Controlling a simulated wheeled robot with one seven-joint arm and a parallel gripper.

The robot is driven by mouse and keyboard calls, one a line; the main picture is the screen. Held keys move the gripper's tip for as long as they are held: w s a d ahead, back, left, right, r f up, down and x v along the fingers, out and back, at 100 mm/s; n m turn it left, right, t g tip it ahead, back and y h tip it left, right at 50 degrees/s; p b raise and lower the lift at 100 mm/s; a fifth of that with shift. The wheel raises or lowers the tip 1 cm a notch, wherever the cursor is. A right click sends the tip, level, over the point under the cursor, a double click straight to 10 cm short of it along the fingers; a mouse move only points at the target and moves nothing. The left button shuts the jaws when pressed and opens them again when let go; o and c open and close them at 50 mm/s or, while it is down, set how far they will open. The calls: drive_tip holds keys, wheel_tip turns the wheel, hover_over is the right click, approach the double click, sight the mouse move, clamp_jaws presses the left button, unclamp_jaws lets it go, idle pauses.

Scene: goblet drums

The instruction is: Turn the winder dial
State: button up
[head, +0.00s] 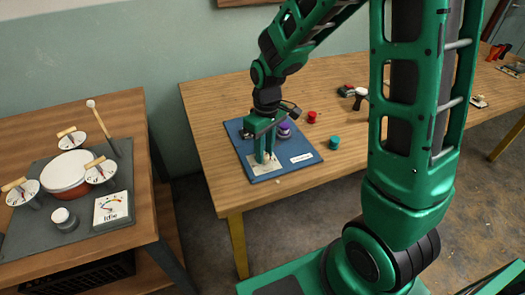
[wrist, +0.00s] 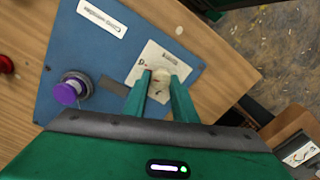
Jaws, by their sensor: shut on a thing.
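A pale round dial (wrist: 160,86) sits on a white marked plate (wrist: 148,62) on the blue board (wrist: 75,45). My gripper (wrist: 162,80) points down at the board with one green finger on each side of the dial, shut on it. In the head view my gripper (head: 265,160) stands over the front left part of the blue board (head: 262,177), and its fingers hide most of the dial. The plate's markings are too small to read.
A purple-topped knob (wrist: 68,92) stands on the same board, beside a white label (wrist: 102,17). A red piece (head: 312,117) and a teal piece (head: 334,142) lie right of the board. A left table holds a grey panel (head: 85,232) with a red-sided drum and an "Idle" gauge (head: 112,208).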

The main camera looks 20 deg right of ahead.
sight(265, 154)
drive_tip(key=shift+w+r+m, duration=0.1)
drive_tip(key=shift+w+m, duration=0.05)
drive_tip(key=shift+m, duration=1.35)
drive_tip(key=o, duration=1)
drive_tip(key=shift+o, duration=0.2)
wheel_tip(265, 154, up, 11)
drive_tip(key=shift+d+f, duration=0.2)
drive_tip(key=shift+d, duration=0.05)
drive_tip(key=s+d+r+m, duration=0.1)
drive_tip(key=s+d+m, duration=0.3)
drive_tip(key=s+d, duration=0.4)
drive_tip(key=s+d+r+m, duration=0.1)
drive_tip(key=s+d+m, duration=0.3)
drive_tip(key=s+d, duration=0.5)
drive_tip(key=s, duration=0.7)
drive_tip(key=shift+r, duration=0.25)
